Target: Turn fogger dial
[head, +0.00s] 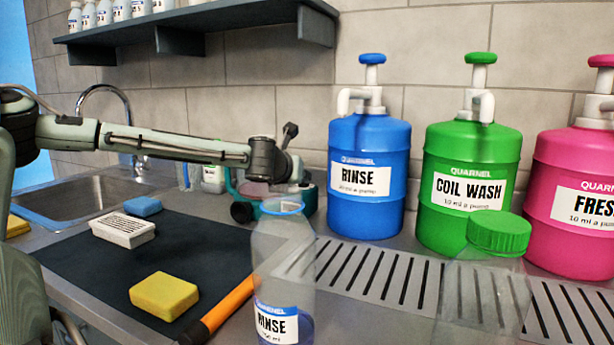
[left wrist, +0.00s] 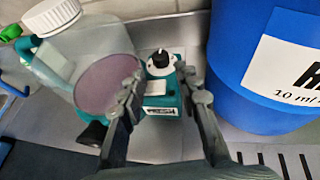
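The teal fogger (head: 275,209) stands on the counter behind the clear RINSE bottle, partly hidden by my left arm. In the left wrist view the fogger (left wrist: 160,102) shows a clear tank with a white cap, a round purple-grey disc and a small panel. The fogger dial (left wrist: 160,60) is a black knob with a pale pointer on that panel. My left gripper (left wrist: 160,80) is open, with one finger on each side of the panel. The dial appears just beyond the fingertips, and I see no contact. In the head view my left gripper (head: 290,150) is above the fogger. My right gripper is out of view.
A blue RINSE pump jug (head: 369,215) stands close right of the fogger, beside green COIL WASH (head: 465,220) and pink jugs (head: 575,225). A clear RINSE bottle (head: 283,260) is in front. A dark mat (head: 200,255) holds a brush (head: 123,230) and yellow sponge (head: 164,296).

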